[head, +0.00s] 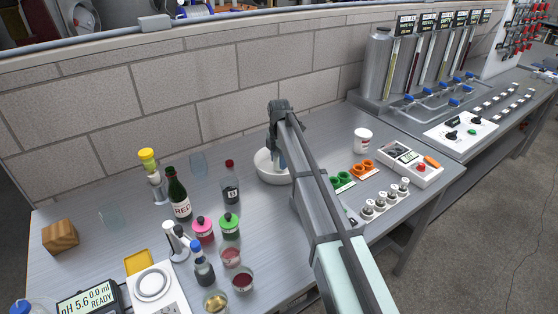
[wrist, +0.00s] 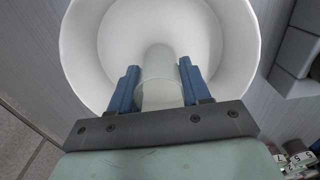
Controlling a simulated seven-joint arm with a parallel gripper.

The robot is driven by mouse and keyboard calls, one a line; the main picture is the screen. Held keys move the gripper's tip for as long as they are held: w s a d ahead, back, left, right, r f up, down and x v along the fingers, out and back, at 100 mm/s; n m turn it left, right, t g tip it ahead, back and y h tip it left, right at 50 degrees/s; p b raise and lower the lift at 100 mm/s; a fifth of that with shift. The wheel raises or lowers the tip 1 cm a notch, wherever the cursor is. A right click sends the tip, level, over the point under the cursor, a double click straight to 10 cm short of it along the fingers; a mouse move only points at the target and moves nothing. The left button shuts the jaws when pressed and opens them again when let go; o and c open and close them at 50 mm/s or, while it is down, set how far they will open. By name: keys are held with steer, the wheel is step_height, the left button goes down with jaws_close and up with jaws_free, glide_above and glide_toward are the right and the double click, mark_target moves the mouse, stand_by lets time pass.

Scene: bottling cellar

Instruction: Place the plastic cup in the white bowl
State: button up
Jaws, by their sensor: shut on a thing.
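The white bowl (head: 264,170) stands on the grey bench near the back wall, partly hidden by my arm in the head view. In the wrist view the bowl (wrist: 80,50) fills the upper middle, its inside facing the camera. My gripper (wrist: 160,80) has its blue fingers shut on the translucent plastic cup (wrist: 160,92). The cup shows against the bowl's inside, with its near end over the near rim. I cannot tell whether it touches the bowl. In the head view my gripper (head: 279,160) is right at the bowl, and the cup is mostly hidden there.
A green RED-labelled bottle (head: 179,195) and several glasses and jars are farther left. A white tub (head: 363,140), green rings (head: 342,181) and orange rings (head: 362,168) lie to the right.

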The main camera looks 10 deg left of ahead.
steer(key=shift+f, duration=0.3)
steer(key=o, duration=1.1)
steer(key=shift+c, duration=0.2)
steer(key=shift+r, duration=0.15)
step_height(320, 180, up, 12)
